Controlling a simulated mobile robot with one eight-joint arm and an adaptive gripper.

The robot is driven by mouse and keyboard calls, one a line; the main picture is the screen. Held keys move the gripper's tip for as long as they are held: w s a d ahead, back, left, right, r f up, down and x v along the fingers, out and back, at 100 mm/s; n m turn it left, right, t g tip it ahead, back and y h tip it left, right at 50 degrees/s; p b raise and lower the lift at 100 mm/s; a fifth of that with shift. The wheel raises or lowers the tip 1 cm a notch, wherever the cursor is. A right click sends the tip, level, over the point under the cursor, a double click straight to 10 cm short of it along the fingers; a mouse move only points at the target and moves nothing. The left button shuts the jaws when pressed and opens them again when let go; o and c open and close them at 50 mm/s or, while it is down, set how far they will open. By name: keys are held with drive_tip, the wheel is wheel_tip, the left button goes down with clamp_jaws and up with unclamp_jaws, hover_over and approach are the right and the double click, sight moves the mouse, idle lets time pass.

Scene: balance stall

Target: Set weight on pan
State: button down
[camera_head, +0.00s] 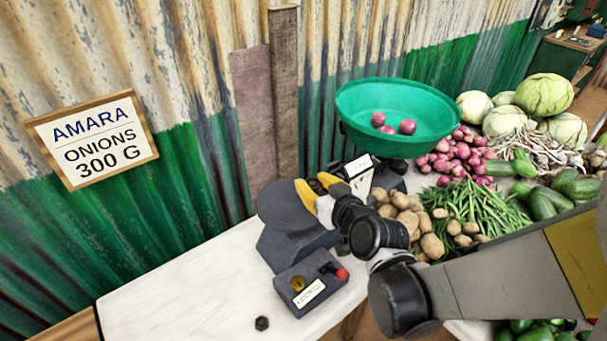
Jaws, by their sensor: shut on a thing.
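The balance has a green bowl pan (437,136) on its right, with three red onions (407,127) in it. Its dark, flat weight pan (283,205) is on the left. My gripper (316,187) has yellow fingertips and is at the right edge of the weight pan. It is shut on a small dark weight (317,186), mostly hidden between the fingers. I cannot tell whether the weight touches the pan. A dark weight box (287,303) in front holds a brass weight (297,284) and a red-topped piece (341,273). A dark hexagonal weight (262,323) lies on the table.
A sign (96,140) on the corrugated wall reads "AMARA ONIONS 300 G". The white tabletop (170,290) is clear at left. Potatoes (432,246), green beans (476,209), onions (459,158) and cabbages (545,95) crowd the right, where my arm reaches across.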

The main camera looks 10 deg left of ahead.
drive_tip(key=b, duration=0.2)
hover_over(292, 202)
wheel_tip(292, 202, down, 4)
drive_tip(key=shift+f, duration=0.1)
drive_tip(key=shift+f+b, duration=1.05)
drive_tip(key=shift+f, duration=0.7)
drive_tip(key=shift+f, duration=0.15)
drive_tip(key=shift+f, duration=0.15)
drive_tip(key=c, duration=1.1)
unclamp_jaws()
drive_tip(key=shift+o, duration=0.2)
